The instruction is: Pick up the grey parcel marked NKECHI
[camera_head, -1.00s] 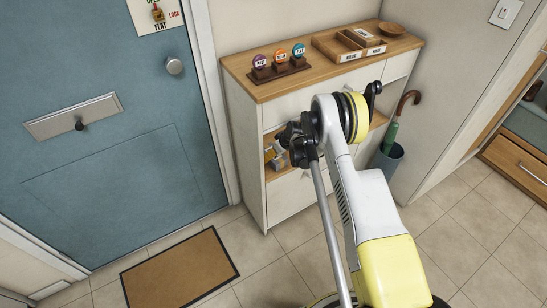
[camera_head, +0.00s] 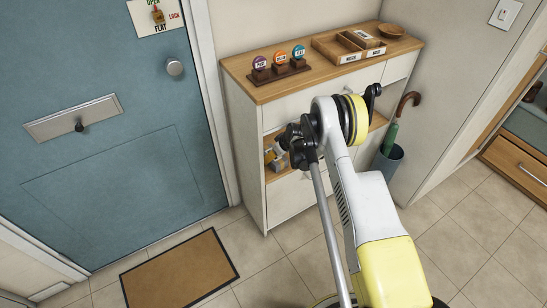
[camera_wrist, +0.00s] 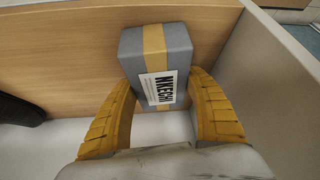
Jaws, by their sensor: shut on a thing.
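The grey parcel (camera_wrist: 158,55) has a yellow band and a white label reading NKECHI, and it shows in the wrist view at upper centre. My gripper (camera_wrist: 165,98) has its two yellow ribbed fingers on either side of the parcel's near end and is shut on it. A wood-coloured surface lies behind the parcel; whether the parcel touches it I cannot tell. In the head view my gripper is at the open shelf of the white cabinet (camera_head: 246,165), mostly hidden by my wrist and arm. The label is not readable there.
A pale side wall (camera_wrist: 268,85) stands close on the right in the wrist view, and a dark object (camera_wrist: 18,110) lies at left. The cabinet top holds a wooden tray (camera_head: 325,47) and round signs (camera_head: 281,60). An umbrella stand (camera_head: 387,160) is at right.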

